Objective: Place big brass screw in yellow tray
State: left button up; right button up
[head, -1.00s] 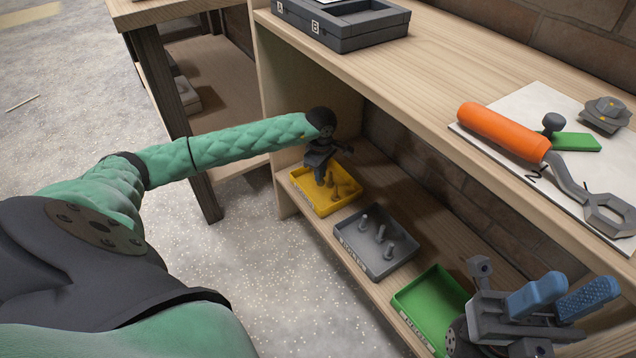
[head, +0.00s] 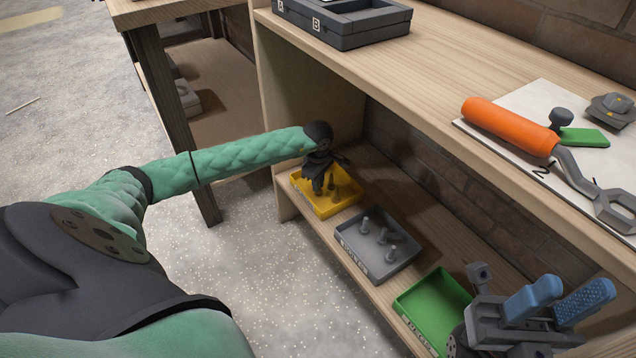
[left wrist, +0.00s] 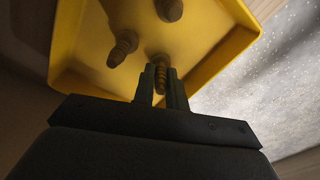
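The yellow tray (head: 322,210) stands on the lower shelf at its far left end. My left gripper (head: 317,188) is down at the tray. In the left wrist view its two dark fingers (left wrist: 162,88) are closed around a threaded brass screw (left wrist: 160,66), whose tip is at the floor of the yellow tray (left wrist: 90,70). Two other brass screws, a left one (left wrist: 122,47) and an upper one (left wrist: 170,8), stand in the tray. My right gripper (head: 574,290), with blue finger pads, is at the lower right, empty with a gap between its pads.
A grey tray (head: 366,262) with several grey screws and a green, empty-looking tray (head: 435,305) stand along the same shelf. The worktop (head: 430,62) overhangs the shelf. It carries a dark case (head: 350,30) and an orange-handled tool (head: 510,126). A side panel closes the shelf's left end.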

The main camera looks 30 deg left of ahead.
pick_arm(q)
jog(key=o, duration=0.3)
jog(key=shift+o, duration=0.2)
jog(key=shift+r, duration=0.15)
notch_tip(320, 180, up, 10)
jog(key=p, duration=0.2)
jog(key=shift+r+p, duration=0.25)
jog(key=shift+p, duration=0.15)
jog(key=shift+r, duration=0.75)
